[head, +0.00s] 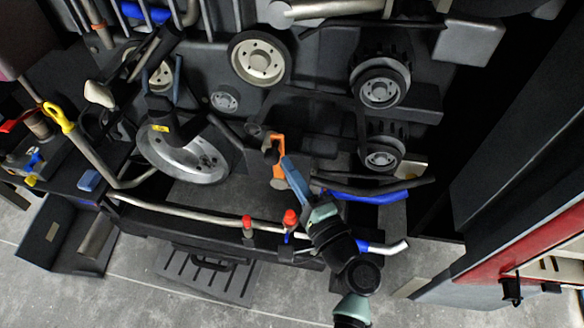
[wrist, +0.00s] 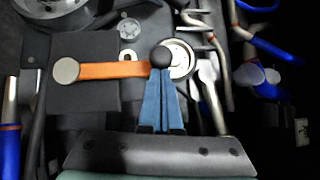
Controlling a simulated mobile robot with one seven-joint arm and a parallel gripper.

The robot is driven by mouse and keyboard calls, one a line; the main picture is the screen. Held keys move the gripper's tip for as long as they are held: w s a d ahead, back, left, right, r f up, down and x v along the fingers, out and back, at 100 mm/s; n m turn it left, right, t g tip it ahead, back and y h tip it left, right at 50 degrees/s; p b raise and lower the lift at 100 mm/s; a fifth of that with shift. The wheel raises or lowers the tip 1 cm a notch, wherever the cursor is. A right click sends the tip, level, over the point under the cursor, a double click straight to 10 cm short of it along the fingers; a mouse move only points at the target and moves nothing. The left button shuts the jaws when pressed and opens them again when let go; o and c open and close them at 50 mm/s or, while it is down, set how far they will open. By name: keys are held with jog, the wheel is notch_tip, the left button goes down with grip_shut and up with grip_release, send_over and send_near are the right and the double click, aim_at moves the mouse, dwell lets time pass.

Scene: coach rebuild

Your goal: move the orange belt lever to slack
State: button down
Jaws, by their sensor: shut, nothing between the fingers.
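The orange belt lever (head: 278,143) is on the dark engine face in the middle of the head view, partly hidden by my fingers. In the wrist view the lever (wrist: 112,70) lies nearly level. It runs from a round pale pivot cap (wrist: 66,70) at left to a black ball knob (wrist: 162,57) at right. My gripper (head: 285,161) has blue fingers that are shut together and empty. In the wrist view its fingertips (wrist: 164,76) are right at the knob's lower edge; I cannot tell if they touch. No slack marking is readable.
Pulleys (head: 259,60) and a large metal wheel (head: 190,155) surround the lever. A pale pipe (head: 180,213) with a red-capped fitting (head: 247,222) runs below it. Blue hoses (head: 365,197) lie at its right. A red-trimmed panel (head: 520,240) stands at far right.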

jog(key=shift+w+a+r+n+g+p, duration=0.15)
jog(key=shift+a+r+n+g+p, duration=0.1)
jog(key=shift+a+n+p, duration=0.25)
jog(key=shift+w+a+r+n+g+p, duration=0.15)
jog(key=shift+a+r+n+p, duration=0.15)
jog(key=shift+a, duration=0.35)
jog(key=w+a+f+n+g+h+p, duration=0.1)
jog(key=a+f+n+p, duration=0.1)
jog(key=a, duration=0.4)
jog(key=w+a+f+n+g+h+p, duration=0.2)
jog(key=a+f+p, duration=0.1)
jog(key=a+p, duration=0.2)
jog(key=shift+a+f, duration=0.2)
jog(key=shift+a, duration=0.45)
jog(key=shift+a+f, duration=0.1)
jog(key=shift+a, duration=0.05)
